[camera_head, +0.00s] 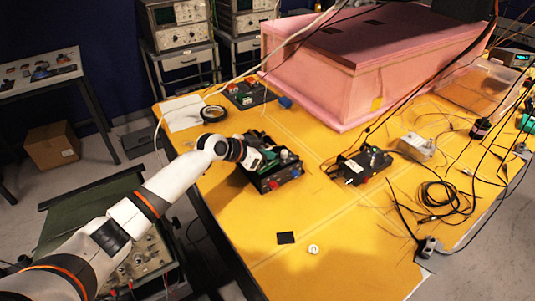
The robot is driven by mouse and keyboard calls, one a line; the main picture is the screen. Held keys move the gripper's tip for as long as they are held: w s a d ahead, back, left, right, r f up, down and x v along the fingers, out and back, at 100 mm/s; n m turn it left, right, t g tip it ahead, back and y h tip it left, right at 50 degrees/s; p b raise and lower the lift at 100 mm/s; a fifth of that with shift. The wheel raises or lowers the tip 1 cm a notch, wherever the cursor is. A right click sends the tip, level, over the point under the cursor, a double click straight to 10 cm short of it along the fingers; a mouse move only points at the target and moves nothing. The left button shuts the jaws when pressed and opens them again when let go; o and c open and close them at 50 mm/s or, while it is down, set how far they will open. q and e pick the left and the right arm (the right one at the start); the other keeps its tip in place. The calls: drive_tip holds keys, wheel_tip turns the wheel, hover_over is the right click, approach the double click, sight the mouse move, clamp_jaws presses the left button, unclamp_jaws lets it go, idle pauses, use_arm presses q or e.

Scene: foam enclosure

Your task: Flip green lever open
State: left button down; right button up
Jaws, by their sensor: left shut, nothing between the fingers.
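A dark device (270,176) with green parts and red knobs on its front sits on the yellow table (320,225). I cannot single out the green lever among its green parts at this size. My left arm reaches in from the lower left. My left gripper (260,158) is at the device's left side, over its green parts, shut with nothing in it. It hides part of the device, and I cannot tell whether it touches it. My right gripper is not in view.
A second black device (359,165) stands to the right, with a grey box (416,146) beyond it. A large pink foam box (365,60) fills the back. A tape roll (213,113) lies behind the gripper. Cables crowd the right; the front middle of the table is mostly clear.

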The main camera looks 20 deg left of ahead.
sight(268, 166)
use_arm(q)
drive_tip(key=shift+w+f, duration=0.1)
drive_tip(key=shift+f, duration=0.65)
drive_tip(key=shift+w+d+f+b, duration=0.2)
drive_tip(key=shift+f+b, duration=0.35)
drive_tip(key=shift+b, duration=0.55)
drive_tip(key=shift+w+r, duration=0.1)
drive_tip(key=shift+r, duration=0.05)
drive_tip(key=shift+s+a, duration=0.4)
drive_tip(key=shift+s, duration=0.3)
